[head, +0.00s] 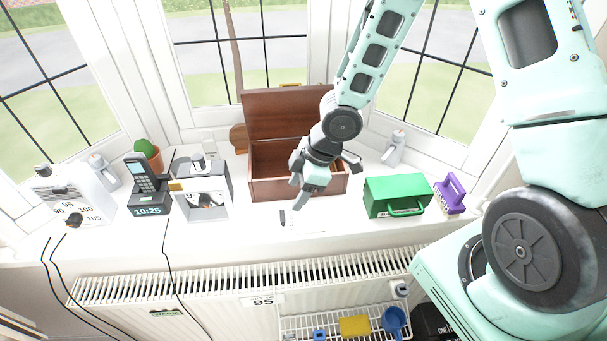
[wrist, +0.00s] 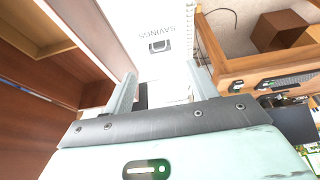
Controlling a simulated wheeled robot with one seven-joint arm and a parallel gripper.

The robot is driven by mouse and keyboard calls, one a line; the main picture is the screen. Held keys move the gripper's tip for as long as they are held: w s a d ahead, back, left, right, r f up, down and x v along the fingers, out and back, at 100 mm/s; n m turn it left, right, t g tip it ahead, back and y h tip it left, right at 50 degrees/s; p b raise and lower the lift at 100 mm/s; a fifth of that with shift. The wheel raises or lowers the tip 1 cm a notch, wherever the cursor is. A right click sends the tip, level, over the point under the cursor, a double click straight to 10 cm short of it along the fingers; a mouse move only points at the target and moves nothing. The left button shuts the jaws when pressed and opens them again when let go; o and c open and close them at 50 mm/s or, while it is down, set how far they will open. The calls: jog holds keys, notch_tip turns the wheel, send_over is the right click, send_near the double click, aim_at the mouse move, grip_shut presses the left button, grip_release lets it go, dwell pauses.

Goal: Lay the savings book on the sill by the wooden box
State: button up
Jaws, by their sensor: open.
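The savings book is white with SAVINGS and a small dark emblem printed on it; the wrist view shows its cover (wrist: 156,32) beyond my fingers. In the head view a faint pale flat shape (head: 306,219), apparently the book, lies on the white sill in front of the wooden box. The wooden box (head: 262,190) is reddish brown, with its lid raised at the back; its brown side fills the left of the wrist view (wrist: 40,110). My gripper (head: 318,188) is open in front of the box, and its fingers (wrist: 160,78) show nothing clamped. The contact with the book is hidden.
A green case (head: 395,197) and a purple brush (head: 451,193) stand right of the box. A grey-white unit (head: 203,205), phone dock (head: 149,205) and white appliance (head: 75,205) stand left. A radiator (head: 220,285) and wire shelf lie below the sill's front edge.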

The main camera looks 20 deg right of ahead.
jog(key=s+a+r+m+h+p, duration=0.1)
jog(key=s+r+m+h, duration=0.15)
jog(key=r, duration=0.35)
jog(key=s+a+r+m+h, duration=0.1)
jog(key=s+r, duration=0.3)
jog(key=r, duration=0.2)
jog(key=s+a+r+m, duration=0.1)
jog(key=s+r, duration=0.3)
jog(key=s, duration=0.3)
jog(key=s+a+r+m+g, duration=0.1)
jog(key=s+a+r+m, duration=0.1)
jog(key=s+r, duration=0.2)
jog(key=s, duration=0.2)
jog(key=shift+s+a+r, duration=0.25)
jog(key=shift+s, duration=0.1)
notch_tip(320, 180, down, 11)
jog(key=b, duration=1.1)
